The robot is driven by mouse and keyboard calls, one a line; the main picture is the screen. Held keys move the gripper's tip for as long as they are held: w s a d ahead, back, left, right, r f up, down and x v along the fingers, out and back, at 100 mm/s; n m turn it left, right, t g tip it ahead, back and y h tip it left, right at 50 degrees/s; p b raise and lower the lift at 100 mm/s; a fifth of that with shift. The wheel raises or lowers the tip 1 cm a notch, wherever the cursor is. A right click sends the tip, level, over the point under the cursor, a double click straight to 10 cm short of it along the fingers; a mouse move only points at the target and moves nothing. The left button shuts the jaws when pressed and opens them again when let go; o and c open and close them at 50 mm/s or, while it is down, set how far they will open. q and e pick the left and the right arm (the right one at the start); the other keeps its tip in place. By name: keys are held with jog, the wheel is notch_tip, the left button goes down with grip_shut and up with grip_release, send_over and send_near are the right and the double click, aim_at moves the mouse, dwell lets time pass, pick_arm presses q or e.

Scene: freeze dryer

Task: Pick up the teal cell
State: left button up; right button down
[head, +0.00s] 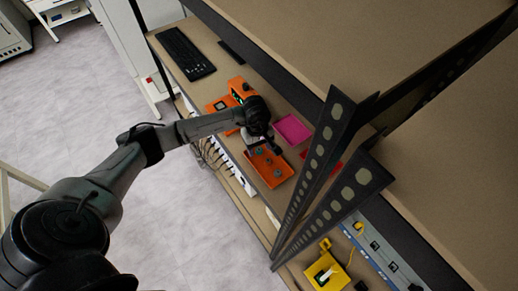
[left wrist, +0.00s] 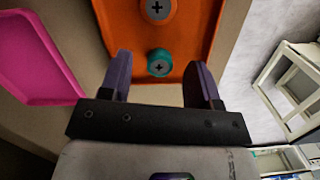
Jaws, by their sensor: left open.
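The teal cell (left wrist: 160,60) is a small round piece with a grey top and a dark cross mark. It sits in an orange tray (left wrist: 114,25), near the tray's edge closest to my gripper. My left gripper (left wrist: 161,74) is open, with one finger on each side of the teal cell in the picture. I cannot tell how far above it the fingertips are. A second round cell (left wrist: 158,9) lies farther in the tray. My right gripper is out of view.
A pink tray (head: 291,129) lies beside the orange one. An orange device (head: 239,88) and a black keyboard (head: 186,54) stand farther back. Dark perforated shelf brackets (head: 318,160) rise to the right.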

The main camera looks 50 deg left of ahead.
pick_arm(q)
jog(key=shift+f, duration=0.3)
jog(key=c, duration=1)
